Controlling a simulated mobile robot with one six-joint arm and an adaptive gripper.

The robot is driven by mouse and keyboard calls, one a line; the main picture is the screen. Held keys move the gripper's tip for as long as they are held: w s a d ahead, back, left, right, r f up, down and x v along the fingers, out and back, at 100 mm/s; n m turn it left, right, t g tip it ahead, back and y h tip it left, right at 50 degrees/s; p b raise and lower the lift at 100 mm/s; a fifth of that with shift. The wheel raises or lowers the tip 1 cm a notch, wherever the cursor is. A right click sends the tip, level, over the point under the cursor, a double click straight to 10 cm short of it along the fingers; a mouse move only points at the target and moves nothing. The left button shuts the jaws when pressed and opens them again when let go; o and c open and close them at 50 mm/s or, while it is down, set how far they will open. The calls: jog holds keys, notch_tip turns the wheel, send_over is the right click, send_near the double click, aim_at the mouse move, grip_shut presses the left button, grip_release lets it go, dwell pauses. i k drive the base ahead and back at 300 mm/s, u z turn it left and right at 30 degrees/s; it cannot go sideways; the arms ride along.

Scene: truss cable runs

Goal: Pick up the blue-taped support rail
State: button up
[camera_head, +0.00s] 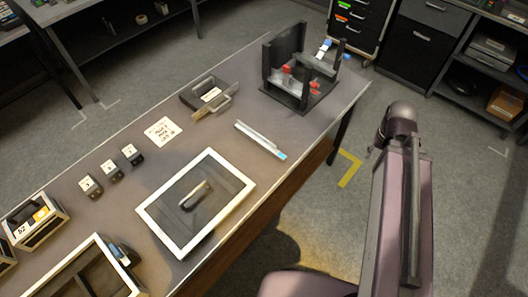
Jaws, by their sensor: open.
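A slim, pale metal rail with a blue-taped end (260,139) lies flat on the brown table (215,130), near its right-hand edge. The blue tape is at its lower-right end, close to that edge. Nothing touches the rail and it is fully visible. A dark fixture (287,97) with upright plates stands beyond it; it carries red parts and a pale piece with blue (325,47). My arm rises at the right, beside the table, but my gripper is not visible.
A white-framed panel (247,187) with a dark part inside lies nearer on the table. A dark tray (190,99), a paper note (162,131), several numbered blocks (111,168) and boxes (35,220) stand to the left. Bare tabletop surrounds the rail.

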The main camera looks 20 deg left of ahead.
aim_at(271, 147)
jog(key=z, duration=0.05)
jog(key=k, duration=1.7)
jog(key=u, duration=0.95)
jog(key=i, duration=1)
jog(key=u, duration=0.05)
